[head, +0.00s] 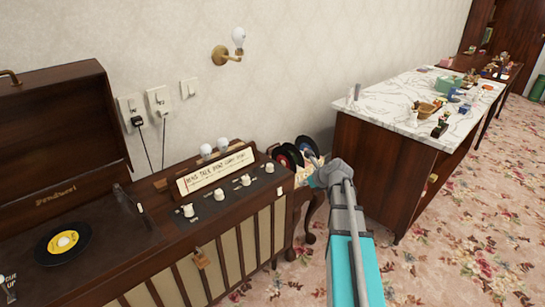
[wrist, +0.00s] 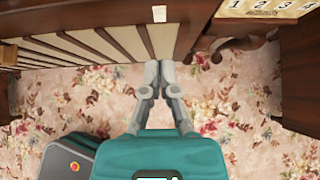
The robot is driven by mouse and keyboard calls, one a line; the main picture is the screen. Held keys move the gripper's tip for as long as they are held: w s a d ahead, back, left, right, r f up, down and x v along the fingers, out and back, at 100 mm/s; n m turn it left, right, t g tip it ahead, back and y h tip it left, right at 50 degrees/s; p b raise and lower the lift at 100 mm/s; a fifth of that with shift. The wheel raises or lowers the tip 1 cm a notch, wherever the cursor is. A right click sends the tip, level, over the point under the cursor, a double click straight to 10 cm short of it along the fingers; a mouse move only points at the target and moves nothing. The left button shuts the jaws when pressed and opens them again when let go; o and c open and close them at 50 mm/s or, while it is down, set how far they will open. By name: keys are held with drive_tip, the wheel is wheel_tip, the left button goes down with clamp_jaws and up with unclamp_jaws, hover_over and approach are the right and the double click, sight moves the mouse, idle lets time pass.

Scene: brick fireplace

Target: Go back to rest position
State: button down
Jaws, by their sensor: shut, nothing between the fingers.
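My gripper (wrist: 158,68) is shut and empty in the wrist view, its two grey fingers meeting at the tips. It points at the foot of the slatted wooden cabinet front, above the floral carpet. In the head view my teal and grey arm reaches up from the bottom right of centre. Its far end is beside the right end of the record-player cabinet (head: 240,240), and the fingertips are hard to make out there. I cannot tell whether the gripper touches anything.
Several records (head: 307,146) stand between the cabinet and a marble-topped counter (head: 385,103) with small items. A yellow-labelled record (head: 62,243) lies on the turntable. Carpet (head: 455,235) is open at the right.

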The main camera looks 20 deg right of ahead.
drive_tip(key=shift+a, duration=0.15)
drive_tip(key=s+a+f+n+g+h, duration=0.2)
drive_tip(key=s+a+f+n+g, duration=0.15)
drive_tip(key=s+a+n, duration=1)
drive_tip(key=s+a+f+n+g+h, duration=0.25)
drive_tip(key=s+a+n+g, duration=0.5)
drive_tip(key=n, duration=1.05)
wheel_tip(320, 180, up, 20)
drive_tip(key=w+a+t+p, duration=0.1)
drive_tip(key=t+p, duration=0.1)
drive_tip(key=p, duration=1.8)
drive_tip(key=shift+w+y, duration=0.35)
drive_tip(key=shift+w, duration=0.05)
